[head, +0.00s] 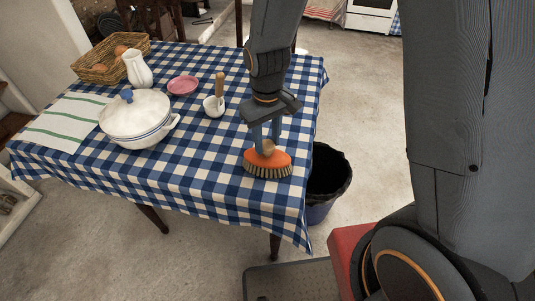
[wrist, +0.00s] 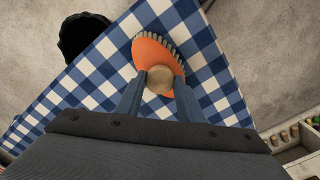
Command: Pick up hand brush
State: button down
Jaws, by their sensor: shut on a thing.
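The hand brush (head: 267,163) has an orange body, pale bristles facing down and a round wooden knob. It is at the right front part of the checked table, with its bristles at or just above the cloth; I cannot tell which. My gripper (head: 267,145) points down from above and is shut on the brush's knob. In the wrist view the orange brush (wrist: 153,52) lies beyond the fingertips, and the knob sits between the two fingers of my gripper (wrist: 160,80).
The blue-checked table (head: 215,185) also holds a white lidded tureen (head: 138,117), a white jug (head: 137,69), a pink bowl (head: 183,86), a mortar with pestle (head: 214,105), a wicker basket (head: 90,68) and a striped towel (head: 58,122). A dark bin (head: 328,175) stands beside the table's right edge.

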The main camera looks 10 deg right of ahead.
notch_tip(320, 180, up, 10)
jog(key=b, duration=0.1)
jog(key=shift+b, duration=0.3)
dwell(0.3)
